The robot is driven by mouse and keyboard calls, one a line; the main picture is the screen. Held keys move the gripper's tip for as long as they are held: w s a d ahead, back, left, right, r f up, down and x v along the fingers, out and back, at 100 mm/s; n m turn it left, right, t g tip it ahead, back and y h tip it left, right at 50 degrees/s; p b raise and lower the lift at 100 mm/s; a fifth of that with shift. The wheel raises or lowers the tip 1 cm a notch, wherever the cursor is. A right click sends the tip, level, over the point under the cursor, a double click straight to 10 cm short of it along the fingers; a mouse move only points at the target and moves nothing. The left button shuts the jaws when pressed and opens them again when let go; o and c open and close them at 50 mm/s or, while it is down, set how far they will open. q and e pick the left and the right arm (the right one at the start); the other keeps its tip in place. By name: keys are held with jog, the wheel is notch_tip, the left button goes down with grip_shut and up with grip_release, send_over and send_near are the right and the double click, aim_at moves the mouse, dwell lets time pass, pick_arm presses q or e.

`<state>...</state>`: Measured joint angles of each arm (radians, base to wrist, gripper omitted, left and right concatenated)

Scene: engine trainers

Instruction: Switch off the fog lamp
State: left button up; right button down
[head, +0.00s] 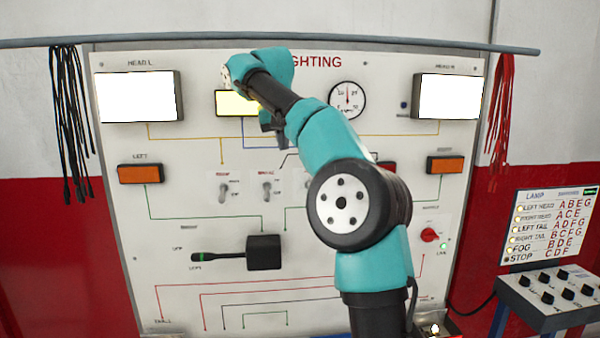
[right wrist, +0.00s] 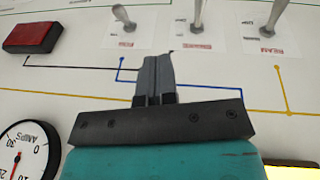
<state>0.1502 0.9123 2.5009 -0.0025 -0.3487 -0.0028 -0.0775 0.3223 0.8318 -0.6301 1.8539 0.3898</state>
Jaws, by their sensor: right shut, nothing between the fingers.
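The fog lamp appears to be the lit yellow lamp (head: 231,104), partly hidden behind my right arm in the head view; its edge shows in the right wrist view (right wrist: 292,172). A blue line runs from the lamp side to the left toggle (right wrist: 124,17) in the right wrist view, where the panel appears upside down. My right gripper (right wrist: 156,58) is shut and empty, in front of the panel between the lamp row and the toggles, apart from every lever. My left gripper is out of view.
The middle toggle (head: 266,190) and the beam toggle (head: 223,190) stand beside it. A gauge (head: 347,99), a black stalk lever (head: 218,257) and a red knob (head: 429,234) are on the panel. A lamp chart (head: 548,225) stands at the right.

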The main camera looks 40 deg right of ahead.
jog(key=shift+s+d+r+m+g+h, duration=0.3)
jog(key=shift+s+d+m, duration=0.1)
jog(key=shift+s+d, duration=0.2)
jog(key=shift+s+d+r+m+g+h, duration=0.2)
jog(key=shift+s+d+r+m+g, duration=0.15)
jog(key=shift+s+d, duration=0.2)
jog(key=shift+f, duration=0.2)
jog(key=shift+x, duration=5)
jog(key=shift+w, duration=0.1)
